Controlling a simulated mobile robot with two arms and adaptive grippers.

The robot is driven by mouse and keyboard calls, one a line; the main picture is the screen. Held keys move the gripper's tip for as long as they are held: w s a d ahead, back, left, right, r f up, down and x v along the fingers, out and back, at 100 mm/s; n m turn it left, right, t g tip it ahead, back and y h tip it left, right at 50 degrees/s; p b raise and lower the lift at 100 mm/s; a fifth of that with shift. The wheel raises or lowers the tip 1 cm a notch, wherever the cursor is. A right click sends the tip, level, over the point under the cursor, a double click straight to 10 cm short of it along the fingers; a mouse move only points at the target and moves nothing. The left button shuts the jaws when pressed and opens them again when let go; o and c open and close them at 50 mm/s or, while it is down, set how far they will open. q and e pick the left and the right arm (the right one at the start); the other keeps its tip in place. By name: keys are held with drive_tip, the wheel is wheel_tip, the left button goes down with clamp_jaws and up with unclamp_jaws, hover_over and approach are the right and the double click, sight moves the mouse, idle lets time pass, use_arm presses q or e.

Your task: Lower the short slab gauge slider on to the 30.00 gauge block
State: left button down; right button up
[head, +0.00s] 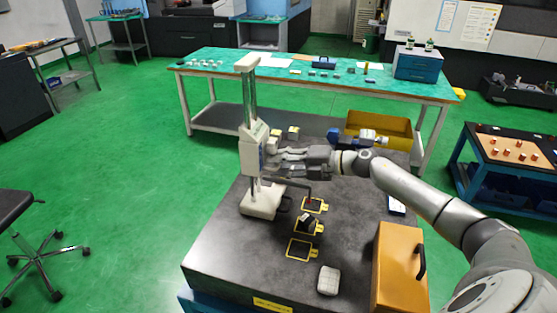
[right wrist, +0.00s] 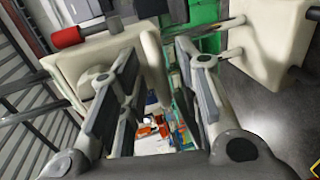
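The height gauge stands on the dark granite plate in the head view, with a pale column (head: 250,100) and white base (head: 262,201). Its slider (head: 250,150) is a pale box partway up the column. A dark arm reaches right from its lower part to a small red tip (head: 308,201) near the far yellow-framed pad. A small block (head: 305,221) is at the middle pad; I cannot read its size. My right gripper (head: 279,160) is beside the slider. In the right wrist view, its fingers (right wrist: 155,85) are apart, with a pale housing (right wrist: 75,66) behind one. My left gripper is out of view.
An orange case (head: 400,270) and a pale block (head: 328,280) are at the plate's near right. A yellow bin (head: 380,128) stands behind the plate. The near yellow-framed pad (head: 300,248) looks empty. A green-topped bench (head: 225,67) is beyond.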

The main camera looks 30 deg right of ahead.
drive_tip(key=shift+w+a, duration=0.2)
drive_tip(key=shift+f, duration=0.1)
drive_tip(key=shift+c, duration=0.5)
